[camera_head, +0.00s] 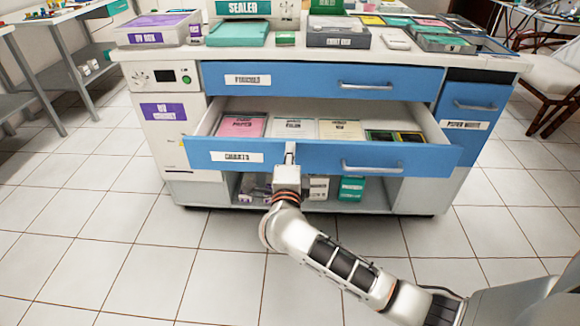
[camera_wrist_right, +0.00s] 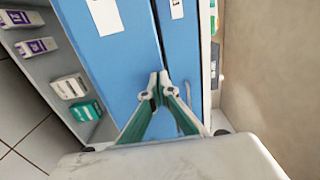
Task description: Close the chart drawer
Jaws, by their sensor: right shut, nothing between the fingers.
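The chart drawer (camera_head: 310,157) is a wide blue-fronted drawer with a white "CHARTS" label (camera_head: 237,157) and a metal handle (camera_head: 372,167) right of centre. It is pulled out, showing pink, white, cream and dark-and-yellow items inside. My right gripper (camera_head: 290,150) is shut and empty, its fingertips at the drawer front between the label and the handle. In the right wrist view the closed fingertips (camera_wrist_right: 158,80) are at the blue drawer front (camera_wrist_right: 105,60); whether they touch it I cannot tell. My left gripper is not in view.
A closed blue drawer (camera_head: 300,80) lies above, under a worktop with boxes and trays. An open shelf (camera_head: 320,205) below holds small boxes. A white unit with a purple label (camera_head: 163,112) is at left. The tiled floor (camera_head: 130,260) in front is clear.

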